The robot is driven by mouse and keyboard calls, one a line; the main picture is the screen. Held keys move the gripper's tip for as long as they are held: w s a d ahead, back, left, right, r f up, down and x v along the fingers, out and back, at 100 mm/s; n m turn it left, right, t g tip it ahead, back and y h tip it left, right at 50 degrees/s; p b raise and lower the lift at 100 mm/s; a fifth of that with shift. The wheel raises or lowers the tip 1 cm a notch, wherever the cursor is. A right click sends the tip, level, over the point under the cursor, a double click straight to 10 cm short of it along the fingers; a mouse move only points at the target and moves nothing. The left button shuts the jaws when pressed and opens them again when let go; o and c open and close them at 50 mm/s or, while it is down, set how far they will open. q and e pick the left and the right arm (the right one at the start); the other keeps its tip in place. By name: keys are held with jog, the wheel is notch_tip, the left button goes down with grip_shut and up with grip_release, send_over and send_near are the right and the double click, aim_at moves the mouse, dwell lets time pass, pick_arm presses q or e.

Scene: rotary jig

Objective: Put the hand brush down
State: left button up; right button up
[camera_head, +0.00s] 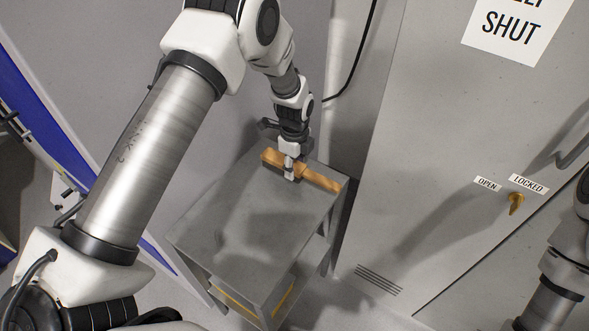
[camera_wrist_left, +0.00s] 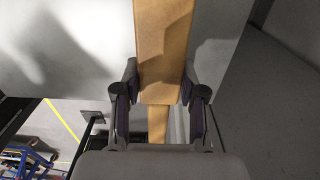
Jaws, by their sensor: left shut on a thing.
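The hand brush (camera_head: 322,180) is a long orange-brown wooden piece along the back edge of a small grey table (camera_head: 235,220). My left gripper (camera_head: 290,174) points down and is shut on it near the middle. In the left wrist view the brush (camera_wrist_left: 164,40) runs between the two fingers of the left gripper (camera_wrist_left: 161,92), away from the camera. The brush lies at or just above the table top; I cannot tell whether it touches. Its bristles cannot be made out. My right gripper is out of view; only part of the right arm shows at the lower right.
The rest of the table top is clear. A lower shelf with yellow edges (camera_head: 285,302) shows beneath it. A black cable (camera_head: 361,50) hangs behind.

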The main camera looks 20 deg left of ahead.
aim_at(295, 165)
pick_arm(q)
notch_tip(295, 165, down, 3)
jog(key=shift+r+p, duration=0.1)
jog(key=shift+p, duration=0.45)
jog(key=shift+w+d+f, duration=0.1)
jog(key=shift+w+f, duration=0.05)
jog(key=shift+f, duration=0.3)
jog(key=o, duration=1.1)
jog(key=shift+r, duration=0.3)
notch_tip(295, 165, up, 11)
jog(key=b, duration=0.3)
jog(key=shift+f, duration=0.15)
jog(key=shift+r, duration=0.55)
